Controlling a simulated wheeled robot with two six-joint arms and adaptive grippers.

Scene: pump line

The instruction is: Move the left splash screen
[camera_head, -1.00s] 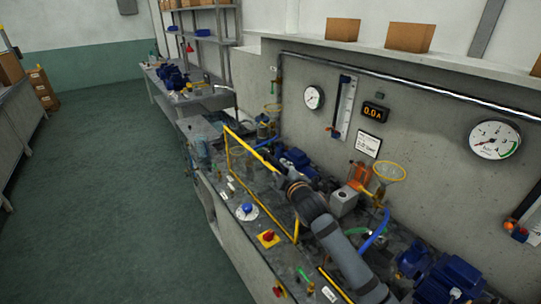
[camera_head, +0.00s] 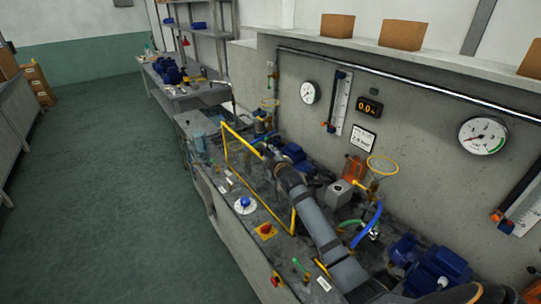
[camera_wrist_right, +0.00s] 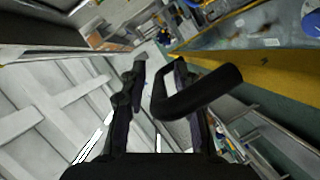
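The left splash screen (camera_head: 240,139) is a clear pane in a thin yellow frame, standing upright along the front of the pump bench. My right arm reaches in from the lower right, and my right gripper (camera_head: 268,155) is close to the screen's top bar. In the right wrist view, the two dark fingers of my right gripper (camera_wrist_right: 160,75) are apart. A bent black bar (camera_wrist_right: 205,92), which looks like a handle, lies between and in front of them; I cannot tell whether they touch it. My left gripper is not in view.
The bench carries blue pumps (camera_head: 440,265), a grey box (camera_head: 339,192), a yellow handwheel (camera_head: 383,165) and a red button on a yellow plate (camera_head: 266,230). The wall with gauges (camera_head: 483,135) rises behind. The green floor (camera_head: 110,200) at left is clear.

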